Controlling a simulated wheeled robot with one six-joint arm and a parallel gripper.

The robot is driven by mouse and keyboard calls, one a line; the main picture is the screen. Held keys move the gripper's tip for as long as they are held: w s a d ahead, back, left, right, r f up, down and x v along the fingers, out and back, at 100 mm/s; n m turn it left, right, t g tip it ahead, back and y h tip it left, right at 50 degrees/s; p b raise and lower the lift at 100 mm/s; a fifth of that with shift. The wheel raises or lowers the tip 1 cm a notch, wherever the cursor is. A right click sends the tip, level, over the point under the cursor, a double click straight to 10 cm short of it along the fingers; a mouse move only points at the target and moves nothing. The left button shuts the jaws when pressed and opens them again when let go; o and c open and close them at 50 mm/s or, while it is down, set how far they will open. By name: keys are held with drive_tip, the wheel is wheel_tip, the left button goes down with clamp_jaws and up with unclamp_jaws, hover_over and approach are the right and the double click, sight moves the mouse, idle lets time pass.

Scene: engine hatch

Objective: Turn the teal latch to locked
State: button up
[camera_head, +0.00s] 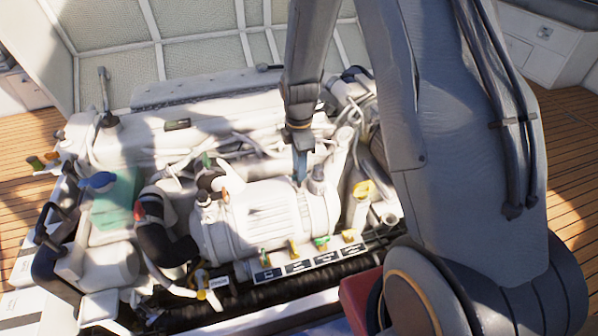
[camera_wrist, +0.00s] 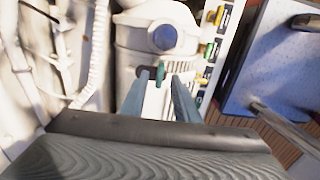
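A small teal latch (camera_wrist: 160,74) shows in the wrist view, upright beside a dark fitting on the white cylindrical housing. My gripper (camera_wrist: 156,88) is open, its two blue-grey fingers apart. The latch appears between and just beyond the fingertips; I cannot tell whether either finger touches it. In the head view my gripper (camera_head: 300,172) points down at the top of the white housing (camera_head: 265,217). The latch cannot be made out there, and its locked or unlocked mark is not readable.
Several coloured valve handles stand along a labelled strip (camera_head: 308,262) in front of the housing; one handle is green (camera_head: 321,241). Black hoses (camera_head: 160,240), white pipes and a teal box (camera_head: 115,203) crowd the left side. A raised panel (camera_head: 200,45) stands behind.

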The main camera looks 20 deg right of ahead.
drive_tip(key=shift+f, duration=0.95)
drive_tip(key=shift+c, duration=0.4)
clamp_jaws()
